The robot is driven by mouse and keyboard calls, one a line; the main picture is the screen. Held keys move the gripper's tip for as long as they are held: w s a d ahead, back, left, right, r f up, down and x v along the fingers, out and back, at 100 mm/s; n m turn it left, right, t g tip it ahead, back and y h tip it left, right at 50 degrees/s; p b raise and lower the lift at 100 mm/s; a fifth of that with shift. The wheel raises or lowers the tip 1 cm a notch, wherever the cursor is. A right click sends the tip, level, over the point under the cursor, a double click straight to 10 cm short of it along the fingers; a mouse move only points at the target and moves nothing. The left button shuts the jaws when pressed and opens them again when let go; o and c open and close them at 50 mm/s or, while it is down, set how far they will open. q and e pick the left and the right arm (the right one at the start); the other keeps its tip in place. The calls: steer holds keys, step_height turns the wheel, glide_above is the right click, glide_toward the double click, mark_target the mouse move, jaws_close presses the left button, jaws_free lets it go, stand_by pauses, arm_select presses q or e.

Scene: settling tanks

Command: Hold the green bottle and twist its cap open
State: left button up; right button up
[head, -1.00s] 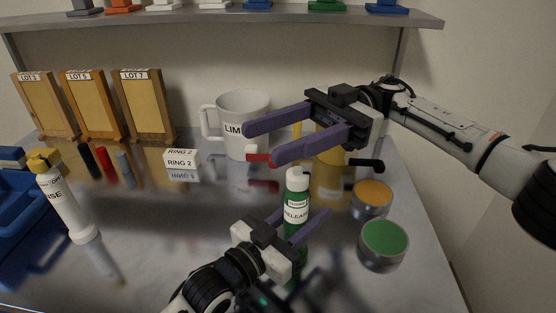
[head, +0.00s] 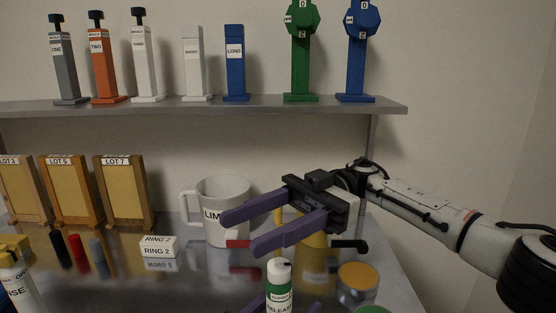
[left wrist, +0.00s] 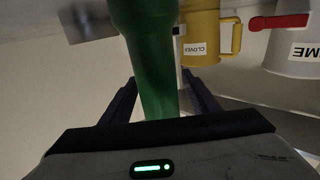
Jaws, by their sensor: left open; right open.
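The green bottle (head: 279,293) with a white cap (head: 279,267) stands upright at the bottom of the head view; its base is cut off. My left gripper (head: 284,304) is open, its purple fingers on either side of the bottle. In the left wrist view the green bottle (left wrist: 150,55) rises between the spread fingers, with a gap visible on the right. My right gripper (head: 240,234) is open and empty. Its fingers point left, above and behind the cap in the picture, and appear apart from it.
A white mug (head: 225,190) stands behind my right gripper, and a yellow mug (left wrist: 203,35) is partly hidden in the head view. An orange-topped tin (head: 357,278) is right of the bottle. Boards (head: 125,190) stand left; a shelf (head: 200,106) spans the back.

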arm_select(q)
steer(key=v, duration=1.1)
steer(key=shift+a, duration=0.2)
steer(key=shift+s, duration=0.25)
